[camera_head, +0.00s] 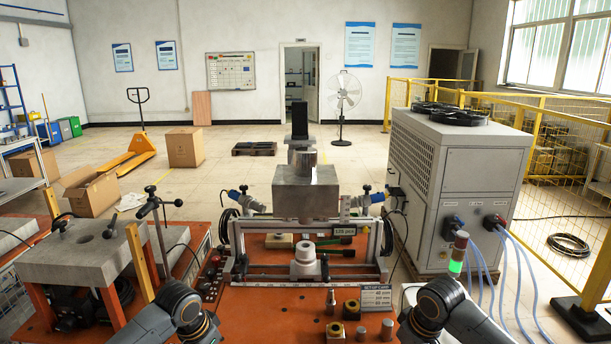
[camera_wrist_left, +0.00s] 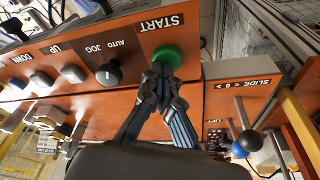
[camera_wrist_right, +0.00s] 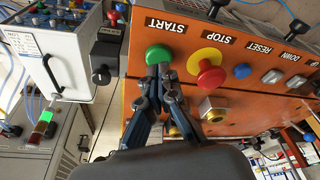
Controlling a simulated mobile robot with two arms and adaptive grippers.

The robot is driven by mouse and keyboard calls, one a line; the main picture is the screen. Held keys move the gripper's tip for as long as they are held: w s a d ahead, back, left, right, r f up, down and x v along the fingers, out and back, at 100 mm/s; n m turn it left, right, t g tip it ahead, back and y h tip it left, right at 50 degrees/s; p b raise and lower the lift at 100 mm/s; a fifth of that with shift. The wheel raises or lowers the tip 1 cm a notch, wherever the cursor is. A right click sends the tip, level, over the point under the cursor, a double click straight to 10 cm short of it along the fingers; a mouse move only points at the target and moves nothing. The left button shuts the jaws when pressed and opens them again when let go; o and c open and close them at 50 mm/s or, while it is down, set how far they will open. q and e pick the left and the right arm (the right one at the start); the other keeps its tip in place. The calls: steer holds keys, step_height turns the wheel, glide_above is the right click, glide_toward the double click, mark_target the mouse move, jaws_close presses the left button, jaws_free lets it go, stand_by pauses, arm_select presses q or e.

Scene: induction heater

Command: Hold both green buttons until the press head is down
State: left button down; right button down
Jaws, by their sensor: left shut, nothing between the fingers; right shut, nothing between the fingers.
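The left green START button (camera_wrist_left: 168,56) is on an orange panel in the left wrist view. My left gripper (camera_wrist_left: 161,74) is shut and empty, its tips overlapping the button's lower edge. The right green START button (camera_wrist_right: 158,55) shows in the right wrist view. My right gripper (camera_wrist_right: 160,72) is shut and empty, its tips at that button's lower edge. I cannot tell whether either button is pressed in. In the head view the grey press head block (camera_head: 306,191) hangs above a pale round fixture (camera_head: 306,258), with a gap between. Neither gripper's tips show there.
Beside the right green button are a red mushroom STOP button (camera_wrist_right: 209,72) and a blue RESET button (camera_wrist_right: 242,71). A black AUTO/JOG knob (camera_wrist_left: 108,74) is beside the left one. A signal light (camera_head: 457,254) glows green near the white cabinet (camera_head: 455,180).

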arm_select(q)
steer(key=shift+f, duration=0.3)
steer(key=shift+s, duration=0.1)
steer(key=shift+f, duration=0.1)
arm_select(e)
steer(key=shift+w+a+f, duration=0.15)
steer(key=shift+w+f, duration=0.1)
steer(key=shift+w, duration=0.35)
steer(key=shift+x, duration=0.85)
steer(key=shift+s+f, duration=0.2)
steer(key=shift+s, duration=0.15)
stand_by(1.5)
stand_by(1.1)
steer(key=shift+w+r, duration=0.1)
steer(key=shift+r, duration=1.55)
